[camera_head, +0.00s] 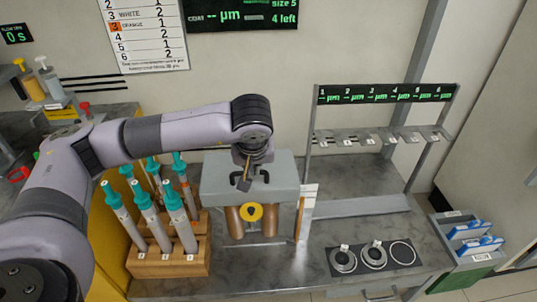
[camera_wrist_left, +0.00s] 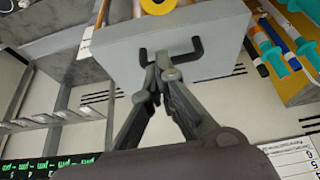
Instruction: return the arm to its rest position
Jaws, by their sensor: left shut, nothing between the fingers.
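My left gripper (camera_head: 246,178) is shut and empty. It is in front of or above the grey block (camera_head: 220,183) with a black handle and copper-coloured cylinders below it. In the left wrist view the closed fingertips (camera_wrist_left: 163,62) overlap the black handle (camera_wrist_left: 196,48) on the grey block (camera_wrist_left: 120,68); I cannot tell whether they touch. My left arm (camera_head: 175,132) reaches in from the left, bent at the elbow. My right gripper is not in view.
A wooden rack (camera_head: 168,264) with several teal-topped tools stands left of the block. A numbered display rack (camera_head: 385,94) stands behind right. A crate (camera_head: 463,270) with blue-and-white items stands beyond the bench.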

